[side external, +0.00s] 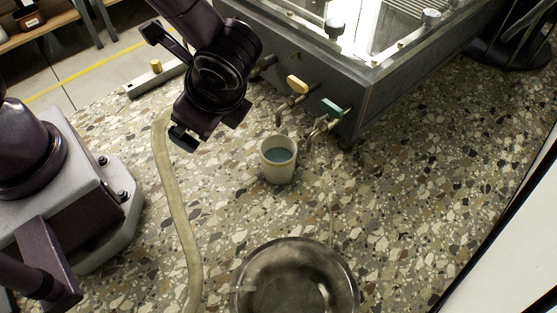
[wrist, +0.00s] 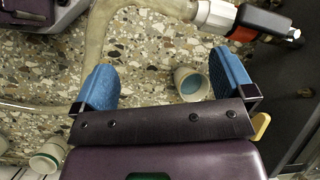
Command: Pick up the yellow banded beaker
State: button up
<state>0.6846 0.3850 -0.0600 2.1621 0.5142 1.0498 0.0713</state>
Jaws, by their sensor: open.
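A cream-white beaker (side external: 279,172) holding bluish liquid stands upright on the speckled floor below the taps. A white cup with blue inside also shows in the wrist view (wrist: 181,90), partly behind my right finger, and looks like the same one. No yellow band can be made out on it. My gripper (side external: 208,128) is open and empty, above and to the left of the beaker in the side view. In the wrist view its two blue-padded fingers (wrist: 166,82) are wide apart.
A dark-walled tank (side external: 335,85) stands behind, with a yellow-handled tap (side external: 297,85) and a green-handled tap (side external: 332,108) projecting near the beaker. A beige hose (side external: 174,210) runs along the left. A metal basin (side external: 345,262) sits in front. Speckled surface right of the beaker is clear.

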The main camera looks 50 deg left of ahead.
aim_at(279, 143)
jog(key=d+f+m+t+y, duration=0.1)
jog(key=d+f+m+t, duration=0.1)
jog(key=f+m, duration=0.1)
jog(key=w+d+f+m+t+y, duration=0.1)
jog(key=d+f+m+t, duration=0.1)
jog(key=f+m, duration=0.2)
jog(key=d+f+m+t+y, duration=0.1)
jog(key=d+f+m+t, duration=0.1)
jog(key=d+f+m, duration=0.1)
jog(key=shift+w+f+m+y, duration=0.15)
jog(key=shift+w+f, duration=0.05)
jog(key=shift+f, duration=0.25)
jog(key=shift+w+f+m+y, duration=0.15)
jog(key=shift+f, duration=0.25)
jog(key=shift+w+d+f+m+t, duration=0.4)
jog(key=shift+w+d+m+t, duration=0.25)
jog(key=shift+t, duration=0.25)
jog(key=shift+w+d+r+m+t, duration=0.35)
jog(key=shift+w, duration=0.2)
jog(key=shift+w+d+r+m+t, duration=0.3)
jog(key=shift+w+d+r+t, duration=0.05)
jog(key=shift+w, duration=0.2)
jog(key=shift+w+a, duration=0.25)
jog(key=x, duration=0.7)
jog(key=shift+s+f, duration=0.1)
jog(key=shift+s, duration=0.05)
jog(key=shift+c, duration=0.2)
jog(key=c, duration=1.1)
